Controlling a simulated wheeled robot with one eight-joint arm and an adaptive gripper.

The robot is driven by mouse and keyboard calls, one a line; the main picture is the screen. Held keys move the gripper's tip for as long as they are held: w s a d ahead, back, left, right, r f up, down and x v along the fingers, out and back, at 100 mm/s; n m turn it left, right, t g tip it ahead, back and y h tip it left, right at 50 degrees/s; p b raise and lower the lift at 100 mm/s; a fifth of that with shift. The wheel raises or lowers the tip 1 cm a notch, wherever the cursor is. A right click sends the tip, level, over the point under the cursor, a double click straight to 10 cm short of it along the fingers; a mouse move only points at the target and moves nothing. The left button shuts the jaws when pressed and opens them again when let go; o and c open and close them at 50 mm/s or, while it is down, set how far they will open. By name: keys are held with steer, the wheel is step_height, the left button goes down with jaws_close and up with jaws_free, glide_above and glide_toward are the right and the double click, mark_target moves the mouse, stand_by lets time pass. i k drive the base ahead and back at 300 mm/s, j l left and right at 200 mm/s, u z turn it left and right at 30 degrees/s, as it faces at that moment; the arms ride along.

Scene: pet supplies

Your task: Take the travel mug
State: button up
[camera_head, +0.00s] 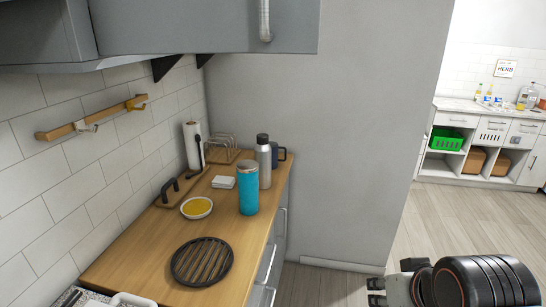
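A tall teal cylinder with a lid, which looks like the travel mug (248,190), stands upright near the right edge of the wooden counter (132,260). A silver bottle with a dark cap (265,167) stands just behind it, and a dark blue mug (281,154) stands behind the bottle. My gripper (375,292) is at the bottom right, beyond the counter's right edge and well apart from the teal mug. Its two dark fingertips appear apart, with nothing seen between them. The lower part is cut by the frame edge.
A round black trivet (202,262) lies in front of the mug. A yellow-filled bowl (197,207), white stack (223,182), paper roll (192,146) and wire rack (222,148) are to its left and behind. A cabinet (205,27) overhangs the counter.

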mark_target(274, 144)
steer(key=i+l+u, duration=0.1)
steer(key=l, duration=0.3)
steer(key=i+l, duration=0.1)
steer(key=l, duration=0.3)
steer(key=i+l+u, duration=0.15)
steer(key=l, duration=0.7)
steer(key=i+l+u, duration=0.2)
steer(key=i, duration=0.3)
steer(key=i+l+u, duration=0.15)
steer(key=i, duration=0.35)
steer(key=i+l+u, duration=0.2)
steer(key=i, duration=0.25)
steer(key=i+l+u, duration=0.1)
steer(key=i, duration=0.5)
